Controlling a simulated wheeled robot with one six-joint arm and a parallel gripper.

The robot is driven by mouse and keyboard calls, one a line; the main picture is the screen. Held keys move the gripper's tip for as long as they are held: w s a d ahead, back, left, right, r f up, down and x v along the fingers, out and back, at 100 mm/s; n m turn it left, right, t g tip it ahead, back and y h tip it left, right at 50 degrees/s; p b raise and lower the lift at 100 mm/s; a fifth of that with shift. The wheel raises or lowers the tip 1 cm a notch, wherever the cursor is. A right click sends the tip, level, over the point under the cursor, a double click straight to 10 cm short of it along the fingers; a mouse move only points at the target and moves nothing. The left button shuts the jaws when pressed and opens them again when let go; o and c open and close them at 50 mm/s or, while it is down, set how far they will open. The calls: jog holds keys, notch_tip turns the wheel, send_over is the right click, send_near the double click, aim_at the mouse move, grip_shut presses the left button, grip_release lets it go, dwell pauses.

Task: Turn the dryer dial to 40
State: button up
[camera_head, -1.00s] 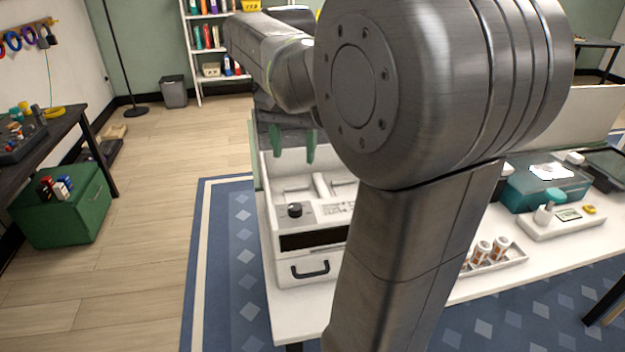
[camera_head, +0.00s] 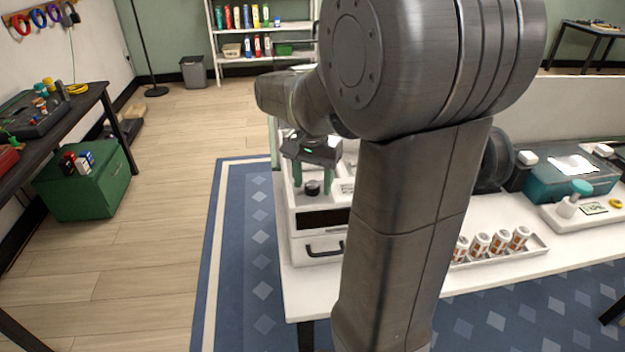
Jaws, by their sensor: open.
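The dryer (camera_head: 319,249) is a white box on the left end of the white table, with a dark front window and a black drawer handle. Its black dial (camera_head: 312,188) sits on the top panel at the left. My gripper (camera_head: 312,184) points down over the dial, with green fingers apart, one to each side of it in this view. The jaws are open. I cannot tell whether the fingers touch the dial or how low they reach. The dial's markings and setting are too small to read. My arm hides the dryer's right part.
A tray of several orange-and-white bottles (camera_head: 500,243) stands on the table right of my arm. Behind it are a teal box (camera_head: 560,186) and a white device (camera_head: 590,217). A green cabinet (camera_head: 85,185) is at the left. The floor between is clear.

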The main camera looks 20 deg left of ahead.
jog(key=shift+c, duration=0.4)
jog(key=c, duration=0.9)
jog(key=shift+n+p, duration=0.3)
jog(key=shift+n, duration=0.1)
jog(key=n+p, duration=0.1)
jog(key=n, duration=0.1)
jog(key=shift+n, duration=0.3)
jog(key=shift+n+p, duration=0.6)
jog(key=shift+n, duration=0.8)
jog(key=o, duration=1)
